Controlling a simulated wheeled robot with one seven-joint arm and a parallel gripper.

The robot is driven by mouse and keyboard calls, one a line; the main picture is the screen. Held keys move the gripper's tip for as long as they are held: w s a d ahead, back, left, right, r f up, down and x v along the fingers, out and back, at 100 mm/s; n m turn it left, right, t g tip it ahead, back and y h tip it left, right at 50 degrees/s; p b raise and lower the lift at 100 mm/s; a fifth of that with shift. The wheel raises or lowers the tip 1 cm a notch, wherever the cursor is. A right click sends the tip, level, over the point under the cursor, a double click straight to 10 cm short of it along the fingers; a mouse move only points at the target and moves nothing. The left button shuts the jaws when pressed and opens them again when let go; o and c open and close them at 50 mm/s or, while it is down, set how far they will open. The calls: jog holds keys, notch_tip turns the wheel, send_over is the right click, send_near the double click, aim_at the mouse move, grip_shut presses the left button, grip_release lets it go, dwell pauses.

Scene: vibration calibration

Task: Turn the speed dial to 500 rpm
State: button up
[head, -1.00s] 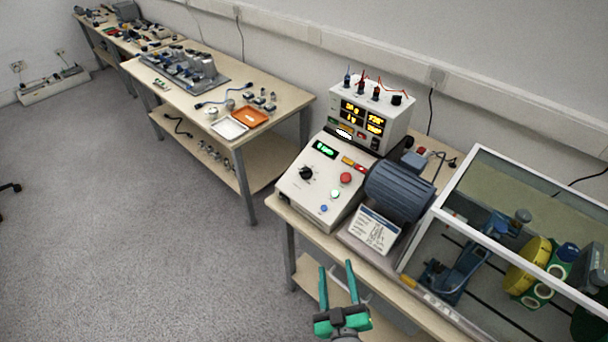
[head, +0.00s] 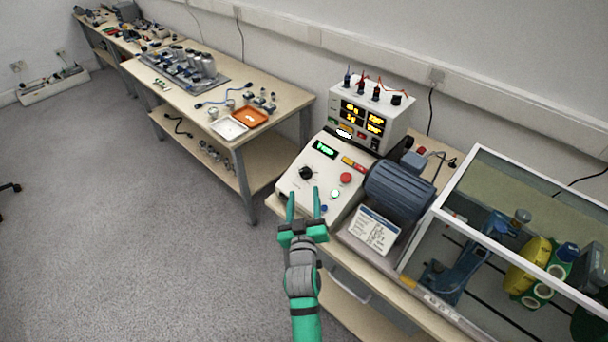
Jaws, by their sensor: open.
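The speed dial (head: 306,173) is a black round knob on the sloped white control panel (head: 330,196), left of the red button. A green digital display (head: 325,149) sits above it; its digits are too small to read. My gripper (head: 304,191) is green with two parallel fingers. It is open and empty, its fingertips over the lower left part of the panel, just below the dial in the picture. I cannot tell whether the tips touch the panel; they are apart from the dial in the picture.
A red button (head: 345,179), a lit green-white button (head: 335,194) and a blue button (head: 323,208) lie right of the dial. A power supply (head: 370,112) stands behind. A blue motor (head: 399,190) and a framed clear guard (head: 470,150) stand to the right. Open floor lies left.

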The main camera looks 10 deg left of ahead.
aim_at(304, 172)
jog(key=shift+w+a, duration=0.2)
jog(key=shift+w, duration=1.4)
jog(key=shift+w+a, duration=0.15)
jog(key=shift+w, duration=1.45)
jog(key=shift+w+a, duration=0.2)
jog(key=shift+w, duration=1.4)
jog(key=c, duration=1)
